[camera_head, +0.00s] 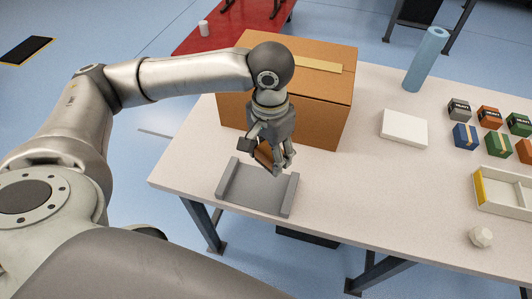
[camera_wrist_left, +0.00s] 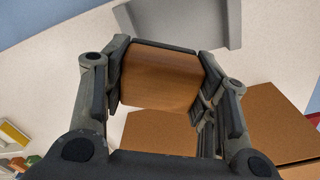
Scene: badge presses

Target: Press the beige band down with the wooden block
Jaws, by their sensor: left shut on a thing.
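My left gripper (camera_head: 271,163) is shut on the wooden block (camera_head: 264,155), just above the far part of the grey cradle and in front of the cardboard box. The block's brown face (camera_wrist_left: 162,78) shows between the fingers in the left wrist view. The beige band (camera_head: 318,65) lies along the top of the brown cardboard box (camera_head: 325,112), farther back than the gripper. My arm hides part of the box top and perhaps the band's left end. My right gripper is not in view.
The grey cradle (camera_head: 262,193) with raised side walls sits at the table's front left. A white slab (camera_head: 404,128), a blue roll (camera_head: 426,60), several small coloured boxes (camera_head: 466,136) and a white tray (camera_head: 508,209) are to the right. The table's middle (camera_head: 380,190) is clear.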

